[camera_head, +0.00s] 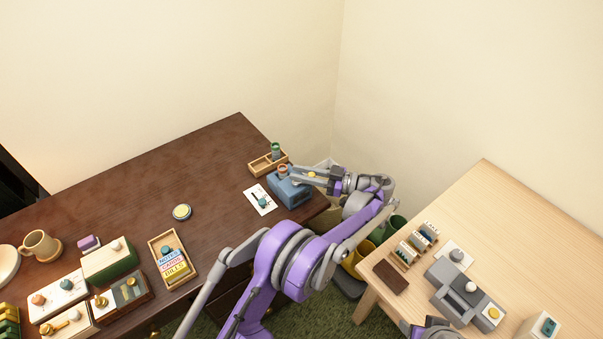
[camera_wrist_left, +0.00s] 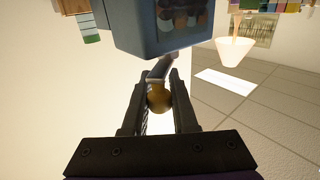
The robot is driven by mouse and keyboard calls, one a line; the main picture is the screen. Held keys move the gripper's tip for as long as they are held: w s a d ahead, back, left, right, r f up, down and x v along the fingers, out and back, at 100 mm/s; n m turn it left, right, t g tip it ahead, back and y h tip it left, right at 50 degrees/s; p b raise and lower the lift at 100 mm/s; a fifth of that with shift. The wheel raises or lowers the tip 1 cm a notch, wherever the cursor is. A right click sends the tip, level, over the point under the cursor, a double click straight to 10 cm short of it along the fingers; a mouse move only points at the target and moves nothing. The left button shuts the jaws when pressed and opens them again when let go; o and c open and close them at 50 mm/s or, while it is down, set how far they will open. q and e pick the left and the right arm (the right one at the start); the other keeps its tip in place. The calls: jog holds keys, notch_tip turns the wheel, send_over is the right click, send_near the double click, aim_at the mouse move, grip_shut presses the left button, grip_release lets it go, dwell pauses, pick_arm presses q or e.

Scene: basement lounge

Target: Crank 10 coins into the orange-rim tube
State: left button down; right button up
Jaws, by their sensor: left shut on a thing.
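The blue coin machine (camera_head: 290,190) stands at the right end of the dark wooden desk. My left gripper (camera_head: 308,175) is at the machine's right side, shut on the round yellow crank knob (camera_wrist_left: 158,97). In the left wrist view the knob sits between both fingers, on a grey crank arm (camera_wrist_left: 160,70) that runs to the blue machine body (camera_wrist_left: 160,30).
A wooden tray (camera_head: 257,166) with a green tube (camera_head: 275,150) stands behind the machine. A white card (camera_head: 259,199) lies left of it. A light table (camera_head: 540,235) with a grey device (camera_head: 462,290) is at right, across a gap.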

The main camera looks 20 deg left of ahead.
pick_arm(q)
jog(key=c, duration=0.7)
grip_release()
jog(key=shift+a, duration=0.1)
